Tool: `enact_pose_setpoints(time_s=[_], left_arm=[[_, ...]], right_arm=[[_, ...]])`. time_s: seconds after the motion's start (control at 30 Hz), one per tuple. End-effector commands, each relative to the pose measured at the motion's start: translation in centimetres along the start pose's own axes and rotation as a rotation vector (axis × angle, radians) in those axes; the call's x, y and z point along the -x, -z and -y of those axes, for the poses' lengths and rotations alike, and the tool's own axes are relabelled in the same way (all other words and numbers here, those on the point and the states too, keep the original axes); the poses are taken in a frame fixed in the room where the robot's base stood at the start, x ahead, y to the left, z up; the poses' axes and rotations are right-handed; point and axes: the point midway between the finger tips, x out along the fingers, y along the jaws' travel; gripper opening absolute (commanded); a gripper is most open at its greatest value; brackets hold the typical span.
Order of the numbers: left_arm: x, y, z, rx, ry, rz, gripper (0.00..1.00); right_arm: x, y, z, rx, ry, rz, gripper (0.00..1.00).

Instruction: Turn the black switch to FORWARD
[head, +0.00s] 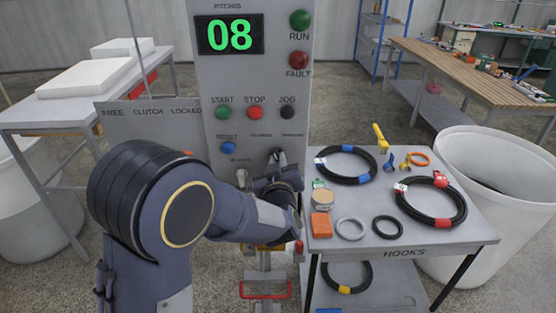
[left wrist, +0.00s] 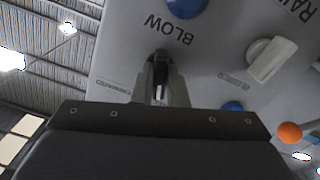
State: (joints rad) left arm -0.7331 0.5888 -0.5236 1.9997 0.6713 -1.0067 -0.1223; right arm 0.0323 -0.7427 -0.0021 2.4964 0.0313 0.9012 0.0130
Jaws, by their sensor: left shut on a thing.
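My left gripper (head: 277,158) reaches up to the grey control panel (head: 260,70), below the black JOG button. In the left wrist view the left gripper (left wrist: 161,66) is shut on a dark piece, which looks like the black switch (left wrist: 160,76). The fingers hide most of it, so I cannot tell which way it points. A small label, too faint to read surely, lies left of the fingers in the wrist view. My right gripper is not in view.
A blue button (left wrist: 185,6) marked BLOW and a pale knob (left wrist: 272,62) are near the fingers. Above are green START (head: 223,112) and red STOP (head: 255,112) buttons. A table (head: 450,232) with black hoses stands right.

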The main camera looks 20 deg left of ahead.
Motion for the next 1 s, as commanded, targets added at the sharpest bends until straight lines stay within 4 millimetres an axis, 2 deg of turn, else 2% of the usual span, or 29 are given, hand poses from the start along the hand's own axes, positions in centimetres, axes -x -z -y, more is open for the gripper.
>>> enact_pose_setpoints(time_s=[0.43,1.0], left_arm=[[0.03,-0.04,0.02,-0.282,-0.001,0.003,0.0],[0.03,-0.13,0.09,-0.347,0.0,0.003,0.0]], right_arm=[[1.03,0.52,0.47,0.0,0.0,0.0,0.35],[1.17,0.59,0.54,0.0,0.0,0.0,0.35]])
